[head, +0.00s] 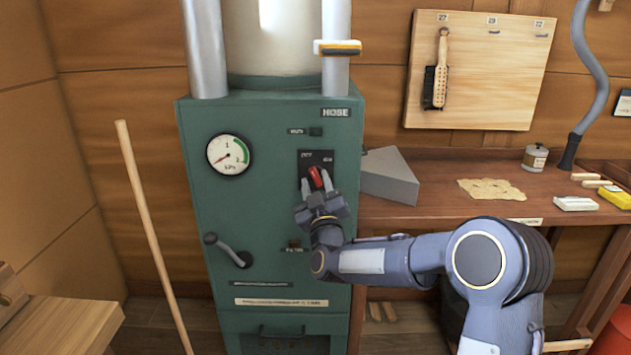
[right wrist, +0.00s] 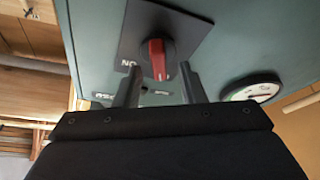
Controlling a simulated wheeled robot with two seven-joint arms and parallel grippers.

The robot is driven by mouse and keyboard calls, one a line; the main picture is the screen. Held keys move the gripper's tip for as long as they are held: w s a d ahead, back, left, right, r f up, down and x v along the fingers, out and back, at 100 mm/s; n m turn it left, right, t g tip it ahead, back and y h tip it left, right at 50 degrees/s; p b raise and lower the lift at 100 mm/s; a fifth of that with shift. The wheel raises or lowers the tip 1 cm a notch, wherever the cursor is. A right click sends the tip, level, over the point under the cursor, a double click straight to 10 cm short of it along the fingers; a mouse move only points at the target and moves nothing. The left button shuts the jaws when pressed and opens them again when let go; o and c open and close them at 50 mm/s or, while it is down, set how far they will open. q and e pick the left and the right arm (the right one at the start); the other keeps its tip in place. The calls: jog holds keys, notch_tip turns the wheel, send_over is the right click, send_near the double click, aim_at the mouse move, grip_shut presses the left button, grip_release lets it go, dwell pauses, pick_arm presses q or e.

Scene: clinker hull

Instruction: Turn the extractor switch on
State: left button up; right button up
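The extractor switch (head: 316,177) is a red rotary knob on a black plate, on the front of a green cabinet (head: 222,208). In the head view the knob looks slightly tilted. In the right wrist view the red knob (right wrist: 158,60) has a pale line, and the letters beside it read as "ON" upside down. My right gripper (head: 319,186) is in front of the knob. Its fingers (right wrist: 163,80) are open, one on each side of the knob, with gaps visible between them and it. My left gripper is not in view.
The cabinet also bears a pressure gauge (head: 228,154) and a black lever (head: 229,250). A wooden pole (head: 150,225) leans at the left. A workbench (head: 450,210) at the right holds a grey wedge-shaped block (head: 389,178), a tin (head: 535,157) and small items.

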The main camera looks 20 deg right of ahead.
jog(key=shift+w+r, duration=0.1)
jog(key=shift+w, duration=0.2)
grip_shut()
